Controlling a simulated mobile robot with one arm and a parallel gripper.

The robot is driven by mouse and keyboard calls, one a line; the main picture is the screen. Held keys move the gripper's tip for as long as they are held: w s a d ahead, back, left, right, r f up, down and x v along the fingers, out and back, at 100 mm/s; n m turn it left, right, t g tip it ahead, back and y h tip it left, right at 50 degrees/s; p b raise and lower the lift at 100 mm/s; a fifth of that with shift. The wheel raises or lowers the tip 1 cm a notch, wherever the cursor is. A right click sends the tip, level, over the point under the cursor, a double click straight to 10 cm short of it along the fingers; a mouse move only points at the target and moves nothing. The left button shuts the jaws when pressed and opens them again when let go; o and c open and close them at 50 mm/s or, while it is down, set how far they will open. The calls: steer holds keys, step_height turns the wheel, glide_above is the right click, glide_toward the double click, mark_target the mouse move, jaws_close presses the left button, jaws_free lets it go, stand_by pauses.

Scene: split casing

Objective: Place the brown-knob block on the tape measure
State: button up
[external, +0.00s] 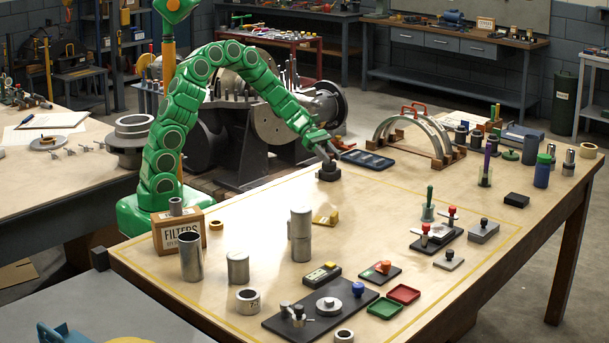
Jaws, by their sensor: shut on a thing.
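My gripper (329,157) is at the end of the green arm, over the far middle of the table. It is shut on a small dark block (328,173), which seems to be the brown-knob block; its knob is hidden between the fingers. I cannot tell whether the block touches the table. A small yellow thing (326,218), which may be the tape measure, lies nearer the camera on the table, below the gripper in the picture. It is too small to be sure.
A dark blue tray (367,160) and an arched casing part (412,132) stand right of my gripper. Metal cylinders (300,233) stand just left of the yellow thing. A dark plate with knobs (320,310) lies at the front. The table's middle is mostly clear.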

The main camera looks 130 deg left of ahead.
mark_target(331, 154)
steer(key=shift+f, duration=0.2)
steer(key=o, duration=1.3)
steer(key=shift+r, duration=0.25)
steer(key=v, duration=0.3)
steer(key=shift+r, duration=3.5)
